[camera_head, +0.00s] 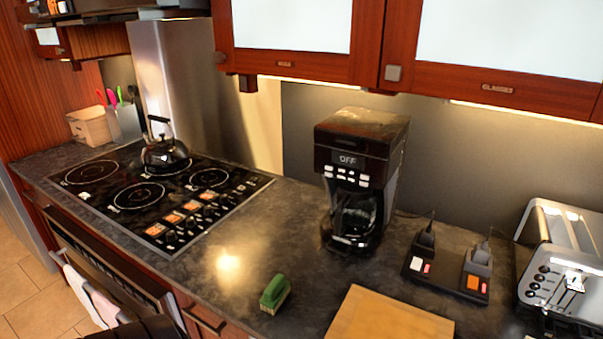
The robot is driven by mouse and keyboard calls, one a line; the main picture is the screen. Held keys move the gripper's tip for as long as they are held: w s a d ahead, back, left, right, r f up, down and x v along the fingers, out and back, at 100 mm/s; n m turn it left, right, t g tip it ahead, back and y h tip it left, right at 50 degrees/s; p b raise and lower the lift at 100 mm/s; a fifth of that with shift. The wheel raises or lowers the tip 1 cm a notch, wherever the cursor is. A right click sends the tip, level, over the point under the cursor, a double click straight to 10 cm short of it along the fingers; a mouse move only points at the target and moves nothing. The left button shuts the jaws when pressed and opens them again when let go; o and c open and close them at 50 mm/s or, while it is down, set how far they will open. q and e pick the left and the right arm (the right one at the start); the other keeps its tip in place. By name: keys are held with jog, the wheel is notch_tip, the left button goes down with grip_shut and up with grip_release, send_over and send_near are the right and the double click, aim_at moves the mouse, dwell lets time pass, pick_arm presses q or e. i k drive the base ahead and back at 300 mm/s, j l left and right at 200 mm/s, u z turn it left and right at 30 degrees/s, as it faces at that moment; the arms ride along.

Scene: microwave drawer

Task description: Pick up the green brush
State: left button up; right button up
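The green brush (273,291) lies on the dark countertop (235,275) near its front edge, left of the wooden board. It has a green top and pale bristles along its lower side. Nothing touches it. A dark shape at the bottom left edge may be part of my arm, but neither gripper can be made out in the head view.
A wooden board (388,318) lies right of the brush. A coffee maker (362,165) stands behind it. A power strip (448,274) and toaster (563,265) are at right. The stovetop (150,195) with a kettle (165,155) is at left. Cabinets (490,80) hang above.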

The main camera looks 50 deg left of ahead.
aim_at(278, 289)
jog(key=k+u, duration=0.1)
jog(key=u, duration=1.55)
